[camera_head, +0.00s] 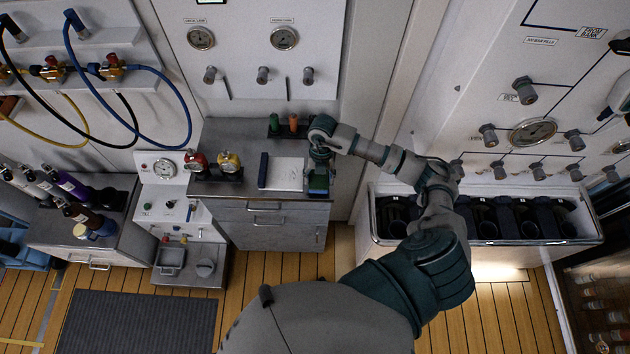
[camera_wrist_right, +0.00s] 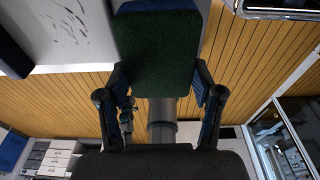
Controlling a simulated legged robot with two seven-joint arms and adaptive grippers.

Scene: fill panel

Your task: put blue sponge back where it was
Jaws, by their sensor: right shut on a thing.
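The blue sponge (camera_wrist_right: 158,50) is between the fingers of my right gripper (camera_wrist_right: 160,95). In the right wrist view its broad face is dark green and its edges are blue. In the head view the sponge (camera_head: 318,182) shows under my right gripper (camera_head: 320,160), at the right end of the grey cabinet top (camera_head: 225,140), just right of a white board (camera_head: 286,174). I cannot tell whether the sponge touches the cabinet top. My left gripper is not in view.
A dark blue upright thing (camera_head: 263,170) stands at the board's left edge. A green bottle (camera_head: 274,122) and an orange bottle (camera_head: 293,122) stand in a holder behind the board. A red regulator (camera_head: 196,162) and a yellow one (camera_head: 230,162) are to the left. Black bins (camera_head: 483,218) are at the right.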

